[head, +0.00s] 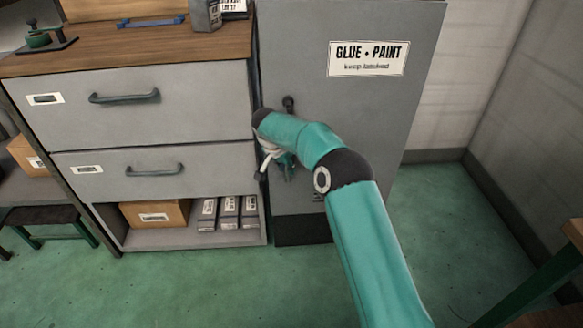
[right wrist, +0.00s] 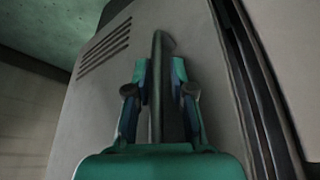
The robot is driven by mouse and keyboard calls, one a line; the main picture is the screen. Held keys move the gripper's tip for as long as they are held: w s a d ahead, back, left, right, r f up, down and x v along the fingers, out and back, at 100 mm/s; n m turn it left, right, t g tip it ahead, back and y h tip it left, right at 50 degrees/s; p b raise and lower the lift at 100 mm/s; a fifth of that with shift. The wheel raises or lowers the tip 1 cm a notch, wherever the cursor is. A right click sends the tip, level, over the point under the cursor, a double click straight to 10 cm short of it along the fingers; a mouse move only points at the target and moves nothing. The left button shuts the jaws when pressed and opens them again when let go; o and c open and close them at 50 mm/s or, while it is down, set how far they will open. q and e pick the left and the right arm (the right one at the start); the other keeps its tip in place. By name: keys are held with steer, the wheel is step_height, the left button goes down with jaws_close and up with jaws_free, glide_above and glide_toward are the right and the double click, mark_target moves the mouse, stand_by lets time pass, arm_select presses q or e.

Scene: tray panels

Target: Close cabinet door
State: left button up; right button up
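The grey cabinet door (head: 350,120) carries a "GLUE + PAINT" label and stands at centre right in the head view. Its face also fills much of the right wrist view (right wrist: 100,100). The upright dark bar handle (head: 288,102) is near the door's left edge. My right gripper (head: 284,165) is at the handle, partly hidden by my arm. In the right wrist view its fingers (right wrist: 159,92) stand on either side of the handle (right wrist: 157,70), with gaps showing, so it looks open around the bar. A dark gap runs along the door's handle-side edge. My left gripper is out of view.
A grey drawer unit (head: 140,110) with a wooden top stands close on the left. Its lower shelf holds a cardboard box (head: 155,214) and several small grey boxes (head: 228,212). Green floor (head: 440,240) is clear at right, with a table edge (head: 573,235) at far right.

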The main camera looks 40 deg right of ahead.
steer(key=v, duration=1.1)
steer(key=shift+d, duration=0.2)
steer(key=s+a+f+n+g+y, duration=0.1)
steer(key=s+a+f+g, duration=0.1)
steer(key=s+a+f, duration=0.45)
steer(key=s+a+f+n+g+y, duration=0.15)
steer(key=s+f, duration=0.25)
steer(key=f, duration=0.6)
steer(key=s+a+f+n+g+y, duration=0.1)
steer(key=s+a+f+n+y, duration=0.15)
steer(key=s+f, duration=0.5)
steer(key=s+a+f+n+t+y, duration=0.15)
steer(key=s+a+f, duration=0.25)
steer(key=s+a, duration=0.4)
steer(key=s+a+f+n+y, duration=0.25)
steer(key=s+a, duration=0.35)
steer(key=s, duration=0.4)
step_height(320, 180, up, 30)
steer(key=w+n+t+p, duration=0.1)
steer(key=w+p, duration=0.2)
steer(key=p, duration=2.8)
steer(key=shift+d+n+t+h, duration=0.2)
steer(key=shift+n+t+h, duration=0.1)
steer(key=shift+n+h, duration=0.1)
